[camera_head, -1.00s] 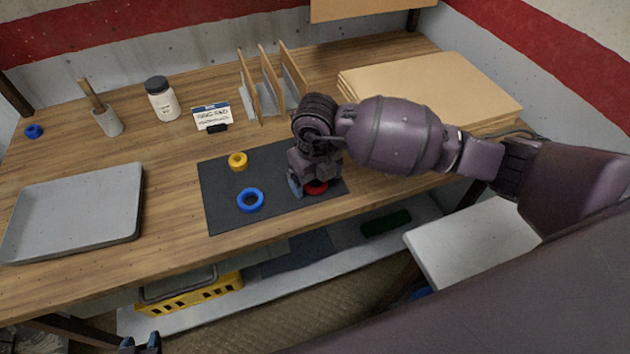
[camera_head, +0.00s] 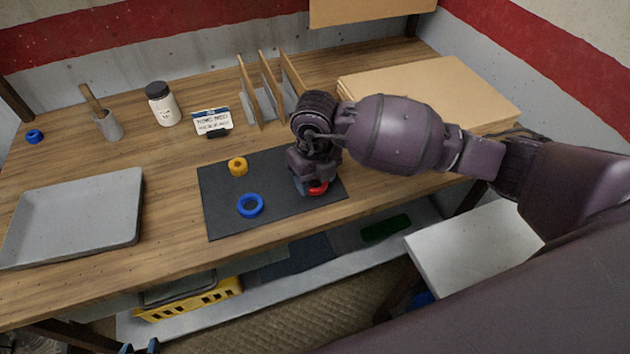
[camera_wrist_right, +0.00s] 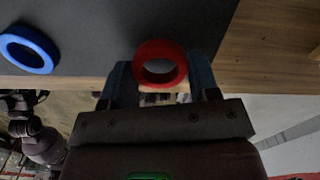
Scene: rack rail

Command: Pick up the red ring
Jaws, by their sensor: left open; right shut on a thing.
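The red ring (camera_head: 319,189) is at the right front part of the dark mat (camera_head: 222,214), partly hidden by my right gripper (camera_head: 308,188). In the right wrist view the red ring (camera_wrist_right: 160,45) sits between the two blue fingers of my right gripper (camera_wrist_right: 160,76), which is shut on it. The ring's hole faces that camera, with the table's front edge showing through. How high it is above the mat is hard to tell. My left gripper (camera_head: 140,348) is open, with only its blue fingertips showing at the bottom edge, away from the table.
Another blue ring (camera_head: 35,135) lies at the far left. A grey tray (camera_head: 136,200), white jar (camera_head: 163,110), small sign (camera_head: 212,122), upright dividers (camera_head: 268,85) and cardboard stack (camera_head: 440,88) surround the mat.

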